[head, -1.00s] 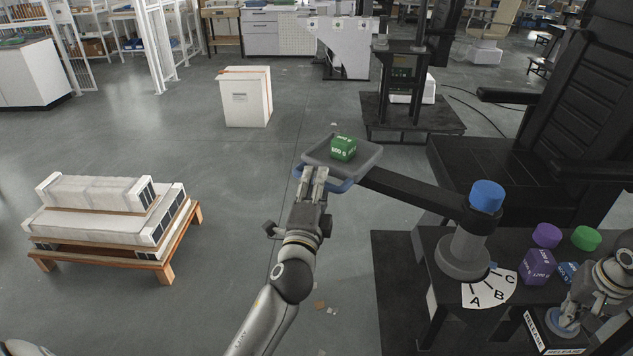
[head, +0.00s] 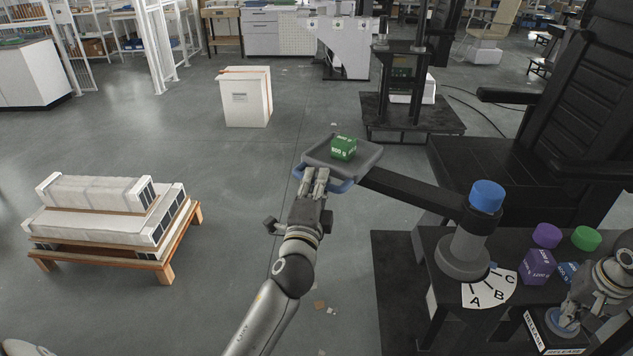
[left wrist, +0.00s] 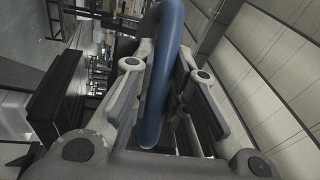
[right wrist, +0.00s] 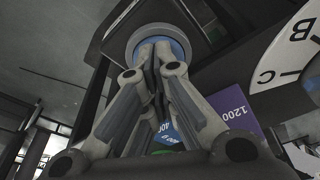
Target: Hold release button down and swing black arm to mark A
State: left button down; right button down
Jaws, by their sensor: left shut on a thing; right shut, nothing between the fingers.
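The black arm (head: 410,190) reaches from a grey post with a blue cap (head: 487,196) out to a tray (head: 364,163) at its far left end. A green weight (head: 343,148) sits on the tray. My left gripper (head: 318,178) is shut on the tray's blue handle (head: 342,187), a bar that also shows between the fingers in the left wrist view (left wrist: 162,80). The dial (head: 485,295) has marks A (head: 474,301), B and C at the post's foot. My right gripper (head: 568,312) is shut and empty, its tips against the round release button (right wrist: 184,45).
A purple weight (head: 538,266), a blue weight (head: 568,272) and a green weight (head: 586,238) stand right of the dial, near my right arm. A black chair (head: 560,130) is behind. Open floor lies left of the tray, with stacked panels (head: 100,220) further left.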

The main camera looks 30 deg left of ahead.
aim_at(332, 159)
pick_arm(q)
jog(key=w+m+h, duration=0.1)
jog(key=w+h, duration=0.1)
jog(key=w, duration=0.1)
jog(key=w+m+h, duration=0.1)
jog(key=w, duration=0.2)
jog(key=w+m+h, duration=0.1)
jog(key=w+h, duration=0.1)
jog(key=w, duration=0.1)
jog(key=shift+w+a+t+h, duration=0.2)
jog(key=shift+t+h, duration=0.1)
jog(key=shift+t, duration=0.1)
jog(key=shift+w+d+f+m+g+h, duration=0.1)
jog(key=shift+w+d+m+g+h, duration=0.15)
jog(key=shift+w+d+m+h, duration=0.95)
jog(key=shift+w+a+f+m+g+h, duration=0.1)
jog(key=shift+w+m+g+h, duration=0.25)
jog(key=shift+w+h, duration=1.9)
jog(key=shift+w+d+f+m+g+h, duration=0.15)
jog(key=shift+w+d+m+h, duration=0.55)
jog(key=shift+w, duration=2.2)
jog(key=shift+a+r+y, duration=0.15)
jog(key=shift+y, duration=0.1)
